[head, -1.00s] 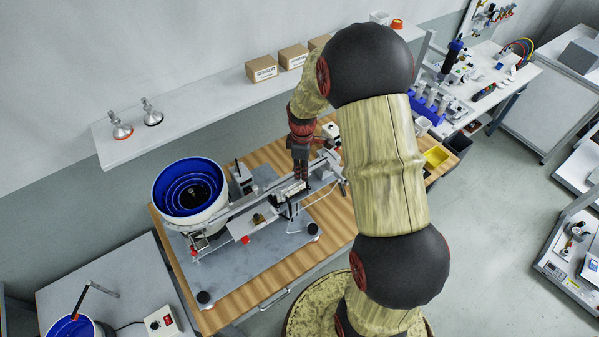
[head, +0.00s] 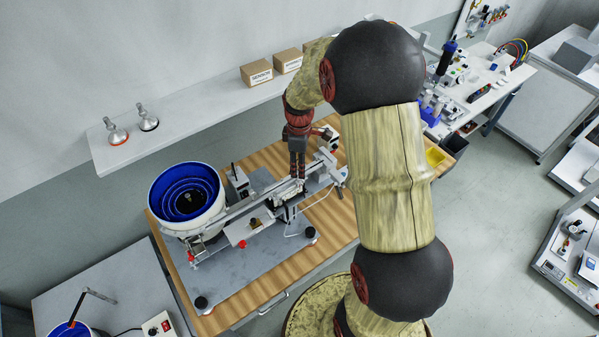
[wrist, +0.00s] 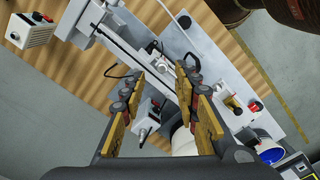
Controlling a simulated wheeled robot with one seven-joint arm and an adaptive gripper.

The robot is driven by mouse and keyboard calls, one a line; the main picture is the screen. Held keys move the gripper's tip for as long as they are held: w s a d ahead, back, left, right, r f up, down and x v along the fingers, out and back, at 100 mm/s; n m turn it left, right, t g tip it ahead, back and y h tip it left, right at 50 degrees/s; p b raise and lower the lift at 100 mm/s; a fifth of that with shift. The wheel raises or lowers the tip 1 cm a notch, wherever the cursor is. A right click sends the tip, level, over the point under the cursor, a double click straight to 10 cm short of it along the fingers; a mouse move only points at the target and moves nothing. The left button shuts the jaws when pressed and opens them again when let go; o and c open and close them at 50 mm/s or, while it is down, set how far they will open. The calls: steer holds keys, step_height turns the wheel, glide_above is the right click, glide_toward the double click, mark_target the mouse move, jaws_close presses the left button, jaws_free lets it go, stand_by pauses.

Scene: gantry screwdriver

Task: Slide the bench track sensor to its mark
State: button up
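My gripper (head: 297,174) is over the right half of the bench track (head: 246,203), pointing down. In the wrist view my gripper (wrist: 161,77) has its two yellow-padded fingers apart, with the pale track (wrist: 152,68) showing between and beyond them. A small grey block with a silver barrel (wrist: 149,112) lies in view between the fingers, apart from the pads as far as I can see. It may be the track sensor, but I cannot tell for sure. I cannot make out the mark.
A blue-lined bowl feeder (head: 187,192) stands at the track's left end. A grey control box with a red button (wrist: 31,29) sits on the wooden bench (head: 255,293). A shelf (head: 190,105) with boxes runs behind. Loose cables lie beside the track.

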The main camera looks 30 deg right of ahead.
step_height(320, 180, up, 8)
steer(key=shift+f, duration=0.25)
stand_by(0.5)
steer(key=s+a+m+t+b, duration=0.2)
steer(key=s+a+m+b, duration=0.2)
steer(key=s+a+b, duration=0.4)
steer(key=s+a+m+t+b, duration=0.3)
steer(key=s+a+m+b, duration=0.2)
steer(key=s, duration=0.8)
steer(key=a+r+b, duration=0.1)
steer(key=a+b, duration=0.2)
steer(key=b, duration=0.1)
steer(key=shift+a+t, duration=0.15)
steer(key=shift+t, duration=0.15)
stand_by(2.2)
